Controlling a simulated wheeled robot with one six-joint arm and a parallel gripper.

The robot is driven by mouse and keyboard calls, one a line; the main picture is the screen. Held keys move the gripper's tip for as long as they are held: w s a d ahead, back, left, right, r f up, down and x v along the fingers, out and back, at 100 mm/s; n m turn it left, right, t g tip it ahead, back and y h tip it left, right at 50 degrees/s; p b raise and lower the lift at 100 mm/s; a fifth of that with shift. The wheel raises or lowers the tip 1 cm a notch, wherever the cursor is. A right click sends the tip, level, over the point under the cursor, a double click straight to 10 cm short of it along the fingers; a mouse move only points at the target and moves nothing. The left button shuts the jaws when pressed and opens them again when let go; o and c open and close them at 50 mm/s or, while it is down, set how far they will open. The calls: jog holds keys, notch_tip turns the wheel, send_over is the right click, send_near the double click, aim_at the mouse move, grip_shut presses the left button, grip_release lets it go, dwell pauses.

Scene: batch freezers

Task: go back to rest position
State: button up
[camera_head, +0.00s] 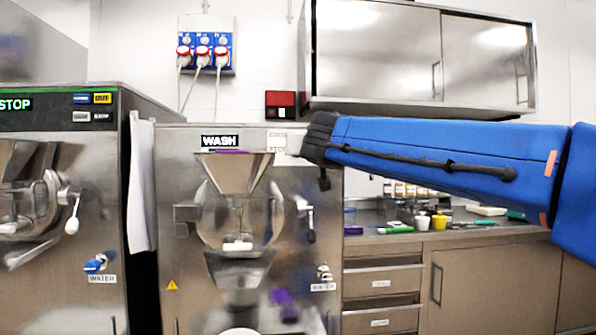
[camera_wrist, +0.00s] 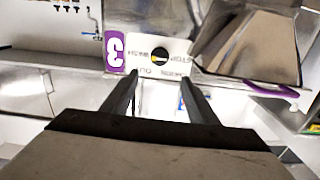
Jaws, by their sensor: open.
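My blue arm (camera_head: 440,160) reaches in from the right in the head view, its dark end in front of the upper right of the batch freezer labelled WASH (camera_head: 175,200). My gripper (camera_wrist: 159,82) shows in the wrist view with its two dark fingers apart and nothing between them. In the head view the fingers cannot be made out.
A freezer labelled STOP (camera_head: 92,135) stands at the left. A steel hopper (camera_wrist: 250,45) and a purple handle (camera_wrist: 272,90) are right of the fingers. A wall cabinet (camera_head: 380,50) hangs above my arm; a counter (camera_head: 450,236) with small cups and tools lies behind it.

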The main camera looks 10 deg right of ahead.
jog(key=s+d+f+g+h, duration=0.1)
jog(key=s+d+f+g, duration=0.1)
jog(key=s+d+f, duration=0.45)
jog(key=s+d+f+m+g+h, duration=0.1)
jog(key=s+d+f+g, duration=0.2)
jog(key=f, duration=0.7)
jog(key=s+d+f+g+h, duration=0.1)
jog(key=s+d+f, duration=0.4)
jog(key=d+f, duration=0.25)
jog(key=s+f+n+g+y, duration=0.1)
jog(key=s+f+g+y, duration=0.2)
jog(key=s+f, duration=2.2)
notch_tip(320, 180, down, 4)
jog(key=g, duration=0.4)
jog(key=shift+s+a+r, duration=0.2)
jog(key=shift+s+r, duration=0.05)
jog(key=shift+s, duration=0.1)
